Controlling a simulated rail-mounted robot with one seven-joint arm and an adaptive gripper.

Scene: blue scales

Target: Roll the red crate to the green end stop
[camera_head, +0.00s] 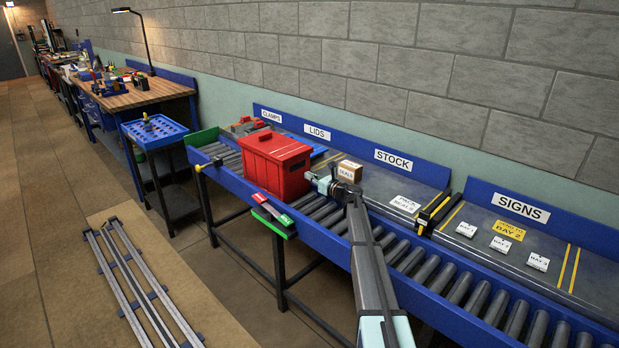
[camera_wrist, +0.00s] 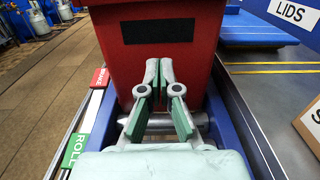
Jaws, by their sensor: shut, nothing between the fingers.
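The red crate (camera_head: 274,164) stands upright on the roller conveyor, toward its left end. The green end stop (camera_head: 203,137) is at the far left end of the conveyor, with bare rollers (camera_head: 223,154) between it and the crate. My gripper (camera_head: 322,183) is shut and empty, just right of the crate. In the wrist view my gripper (camera_wrist: 158,68) has its fingertips together, low at the crate's near wall (camera_wrist: 189,58), under a dark label panel. I cannot tell whether the fingertips touch the wall.
A brake/roll lever plate with red and green labels (camera_head: 272,212) sits on the front rail beside the crate. A small cardboard box (camera_head: 349,171) stands on the back shelf near my gripper. A blue back panel (camera_head: 320,131) runs behind the shelf. Rollers to the right (camera_head: 455,290) are clear.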

